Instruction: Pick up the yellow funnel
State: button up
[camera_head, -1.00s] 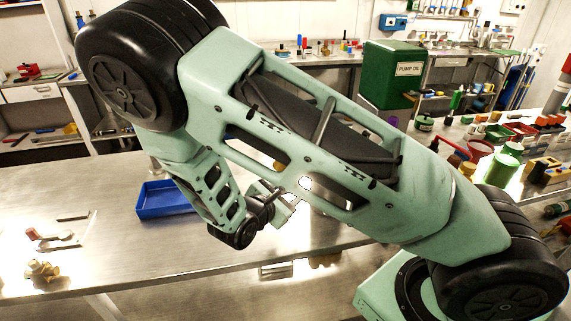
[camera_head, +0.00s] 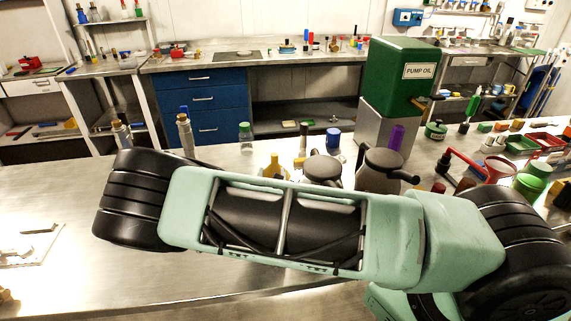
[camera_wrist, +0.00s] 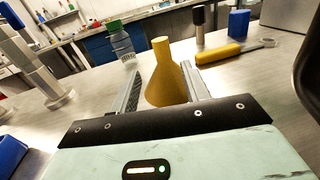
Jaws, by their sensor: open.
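The yellow funnel (camera_wrist: 165,82) stands upright on the metal bench in the wrist view, wide end down and narrow spout up. My gripper (camera_wrist: 160,76) is open, with one finger on each side of the funnel. The right finger looks very close to the cone, but I cannot tell whether it touches. The funnel's lower rim is hidden behind the gripper body. In the head view the funnel (camera_head: 273,168) shows just behind my arm, its lower part covered. My gripper is hidden there by the arm.
A green-capped bottle (camera_wrist: 121,43) stands behind the funnel to the left. Metal fittings (camera_wrist: 42,72) stand at left. The bench (camera_head: 55,185) is mostly bare at left.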

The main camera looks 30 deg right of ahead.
aim_at(275, 162)
jog(key=shift+w+d, duration=0.9)
jog(key=shift+d, duration=0.05)
jog(key=x, duration=0.1)
jog(key=p+x, duration=0.1)
jog(key=x, duration=0.1)
jog(key=p+x, duration=0.1)
jog(key=x, duration=0.1)
jog(key=shift+r, duration=0.4)
jog(key=shift+w+d, duration=0.25)
jog(key=shift+w, duration=0.2)
jog(key=shift+f, duration=0.1)
grip_shut()
